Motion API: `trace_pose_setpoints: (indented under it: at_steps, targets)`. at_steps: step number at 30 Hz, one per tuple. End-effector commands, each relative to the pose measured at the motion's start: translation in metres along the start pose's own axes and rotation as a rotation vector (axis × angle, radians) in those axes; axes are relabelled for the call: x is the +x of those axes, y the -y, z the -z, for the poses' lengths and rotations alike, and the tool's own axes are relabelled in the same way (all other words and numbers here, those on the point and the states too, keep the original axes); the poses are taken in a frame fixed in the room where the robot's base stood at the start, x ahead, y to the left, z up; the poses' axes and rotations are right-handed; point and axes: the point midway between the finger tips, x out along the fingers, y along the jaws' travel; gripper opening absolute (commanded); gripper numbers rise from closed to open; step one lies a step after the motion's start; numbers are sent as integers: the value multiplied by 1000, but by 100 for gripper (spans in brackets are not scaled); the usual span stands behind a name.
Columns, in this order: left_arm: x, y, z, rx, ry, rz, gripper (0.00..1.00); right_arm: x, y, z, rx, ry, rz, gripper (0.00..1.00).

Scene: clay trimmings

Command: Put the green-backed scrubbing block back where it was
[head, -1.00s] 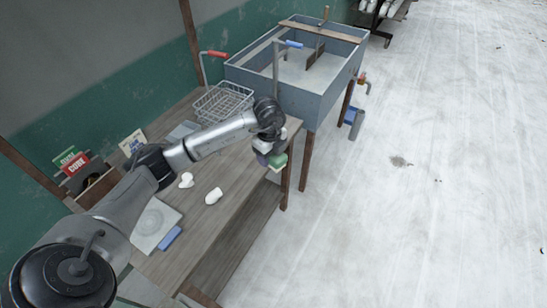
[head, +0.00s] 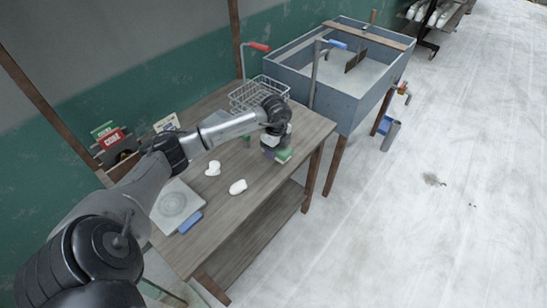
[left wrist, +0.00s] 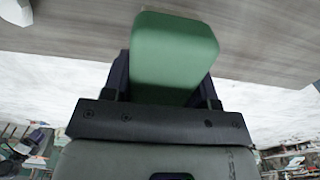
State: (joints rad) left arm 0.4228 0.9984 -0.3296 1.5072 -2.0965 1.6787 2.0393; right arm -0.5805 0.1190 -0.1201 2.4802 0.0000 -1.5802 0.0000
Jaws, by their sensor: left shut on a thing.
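The green-backed scrubbing block (head: 284,156) is in my left gripper (head: 277,146), above the wooden table near its front right edge. It fills the space between the two fingers in the left wrist view (left wrist: 173,48), its green back towards the camera. The dark fingers (left wrist: 168,85) are shut on its sides. I cannot tell whether its underside touches the table. My right gripper is not in view.
The wooden table (head: 225,207) holds two white lumps (head: 238,187), a pale square slab (head: 168,208) with a blue block (head: 190,222), and a wire basket (head: 245,97). Small boxes (head: 112,138) stand at the back left. A grey sink (head: 340,103) adjoins the right end.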

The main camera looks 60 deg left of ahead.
Motion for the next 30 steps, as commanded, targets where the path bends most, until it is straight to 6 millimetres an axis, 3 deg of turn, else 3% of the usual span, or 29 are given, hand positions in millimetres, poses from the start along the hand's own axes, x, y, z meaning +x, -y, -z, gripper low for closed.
trace_pose_setpoints:
  at_steps: [10,19,30]
  targets:
    - [12,2,-13,1,-1,1,34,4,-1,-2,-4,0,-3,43]
    - [47,2,-13,1,-1,1,34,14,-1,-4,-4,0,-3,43]
    - [49,2,-13,1,0,1,34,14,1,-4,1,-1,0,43]
